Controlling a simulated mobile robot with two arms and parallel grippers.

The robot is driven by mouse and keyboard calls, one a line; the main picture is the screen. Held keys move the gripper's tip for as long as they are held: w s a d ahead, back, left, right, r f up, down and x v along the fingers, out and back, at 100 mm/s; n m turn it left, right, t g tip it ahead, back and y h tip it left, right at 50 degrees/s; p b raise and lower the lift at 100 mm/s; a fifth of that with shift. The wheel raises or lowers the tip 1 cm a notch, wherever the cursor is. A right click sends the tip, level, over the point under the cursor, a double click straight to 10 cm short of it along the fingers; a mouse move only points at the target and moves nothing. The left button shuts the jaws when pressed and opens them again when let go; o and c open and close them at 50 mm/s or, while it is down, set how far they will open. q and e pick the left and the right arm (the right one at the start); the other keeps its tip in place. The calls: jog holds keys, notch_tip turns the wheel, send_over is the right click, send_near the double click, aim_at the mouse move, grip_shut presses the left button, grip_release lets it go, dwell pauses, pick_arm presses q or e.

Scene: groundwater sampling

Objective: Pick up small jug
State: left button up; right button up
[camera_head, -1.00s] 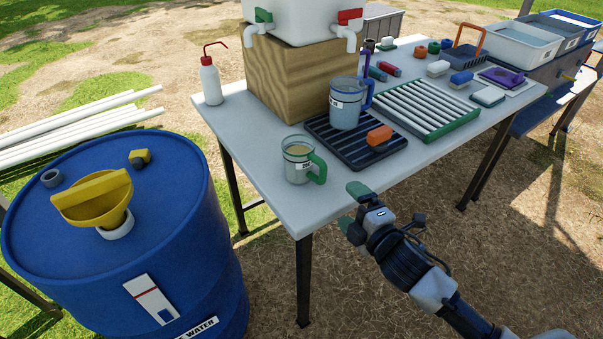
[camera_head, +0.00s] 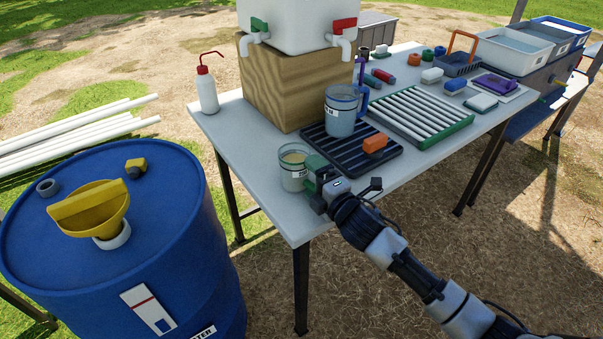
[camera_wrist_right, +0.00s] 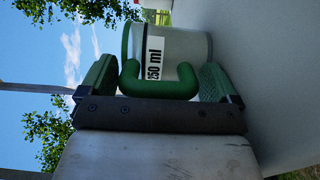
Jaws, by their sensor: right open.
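The small jug (camera_head: 293,170) is clear with a green handle and a pale tan content. It stands upright at the table's near left corner. In the right wrist view the jug (camera_wrist_right: 180,46) carries a "250 ml" label, and its green handle (camera_wrist_right: 160,86) lies between the two green fingers of my right gripper (camera_wrist_right: 158,82). The right gripper (camera_head: 316,172) is open around the handle in the head view, with a gap on each side of it in the wrist view. My left gripper is not in view.
A wooden block (camera_head: 280,90) carries a white tank (camera_head: 300,22). A blue barrel (camera_head: 110,240) stands left of the table (camera_head: 235,128).

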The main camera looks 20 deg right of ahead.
jog(key=shift+w+a, duration=0.1)
jog(key=shift+w, duration=0.1)
jog(key=shift+s, duration=0.1)
jog(key=c, duration=0.8)
jog(key=shift+o, duration=0.2)
jog(key=shift+r, duration=0.1)
